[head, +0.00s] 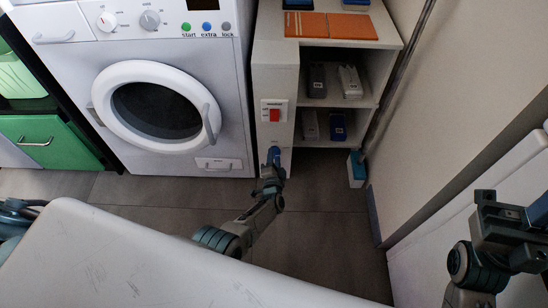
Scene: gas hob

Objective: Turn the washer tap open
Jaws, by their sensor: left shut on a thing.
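The washer tap (275,151) is a small blue part low on the front of the white panel (280,85), to the right of the washing machine (158,103). My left gripper (273,161) is at the tap and shut on it. The gripper covers much of the tap, so its handle angle is hard to read. My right gripper (537,211) is at the right edge, partly cut off, far from the tap. Its jaws are too hidden to read.
A red switch (274,115) sits on the panel just above the tap. Open shelves (335,61) with several small items stand right of it. A blue-and-white box (356,169) is on the floor nearby. A white surface (130,262) fills the lower left.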

